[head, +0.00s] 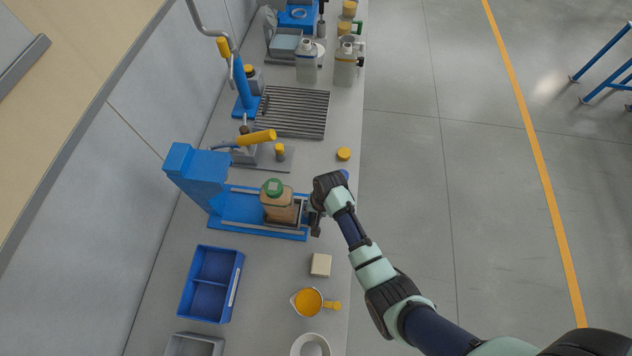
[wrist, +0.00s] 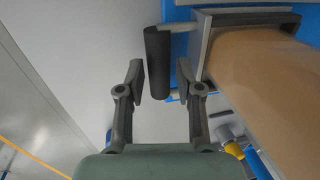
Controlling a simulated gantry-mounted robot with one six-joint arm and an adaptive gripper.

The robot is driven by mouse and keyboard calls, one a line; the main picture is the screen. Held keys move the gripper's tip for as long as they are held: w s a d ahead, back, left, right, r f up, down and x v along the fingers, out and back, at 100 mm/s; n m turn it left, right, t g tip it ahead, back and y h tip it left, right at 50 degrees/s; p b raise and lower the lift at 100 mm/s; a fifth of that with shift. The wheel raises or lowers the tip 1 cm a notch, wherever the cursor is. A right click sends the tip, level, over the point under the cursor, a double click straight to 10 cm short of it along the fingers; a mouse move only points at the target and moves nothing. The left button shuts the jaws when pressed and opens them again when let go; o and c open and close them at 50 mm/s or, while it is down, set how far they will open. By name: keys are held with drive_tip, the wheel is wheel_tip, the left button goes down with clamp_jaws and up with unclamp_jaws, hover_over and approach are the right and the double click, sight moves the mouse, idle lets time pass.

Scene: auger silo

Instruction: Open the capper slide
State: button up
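The blue capper (head: 200,180) stands on the bench with its rails toward the front edge. A brown bottle (head: 278,207) with a green cap (head: 273,187) stands upright on the slide, clear of the capper head. The bottle's side also shows in the wrist view (wrist: 262,72). The grey slide tray (wrist: 240,18) carries a dark bar handle (wrist: 158,62) on its front. My gripper (wrist: 160,76) is open, with a finger on each side of the handle and a visible gap to each. In the head view my gripper (head: 316,205) is at the slide's front end and hides the handle.
A yellow cap (head: 344,154) and a beige block (head: 320,265) lie on either side of my wrist. An orange-filled jug (head: 308,301), white bowl (head: 311,345) and blue bin (head: 211,284) stand nearer.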

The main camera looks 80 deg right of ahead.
wheel_tip(320, 180, up, 11)
drive_tip(key=s, duration=0.2)
drive_tip(key=shift+s, duration=0.15)
